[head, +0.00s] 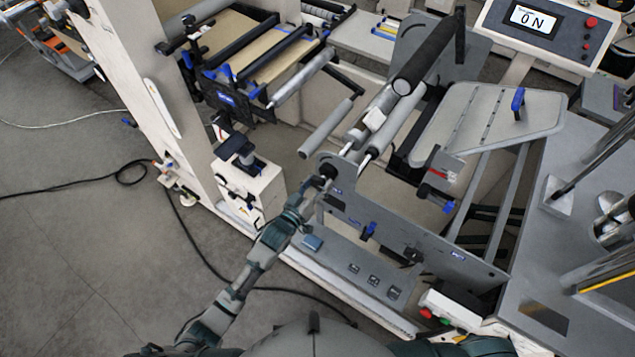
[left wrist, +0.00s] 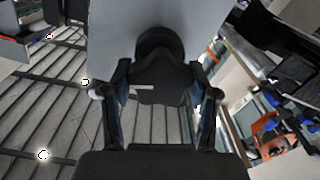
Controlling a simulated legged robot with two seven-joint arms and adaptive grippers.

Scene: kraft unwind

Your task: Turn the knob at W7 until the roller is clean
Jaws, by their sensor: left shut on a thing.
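A dark round knob (head: 328,170) sits on the grey side plate of the machine. It also shows in the left wrist view (left wrist: 160,72), between the two fingers. My left gripper (head: 318,181) is shut on this knob, with a finger on either side. The W7 label cannot be read. Several rollers stand behind the plate: a black-covered one (head: 424,56), and a light grey one (head: 325,128) to the left. I cannot tell which roller the knob drives or whether it is clean. My right gripper is not in view.
A display (head: 532,18) reads "ON" beside a red button. The grey side plate (head: 420,232) carries small blue clamps. A control box (head: 450,310) with red and green buttons is at lower right. A black cable (head: 75,187) lies on the open floor at left.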

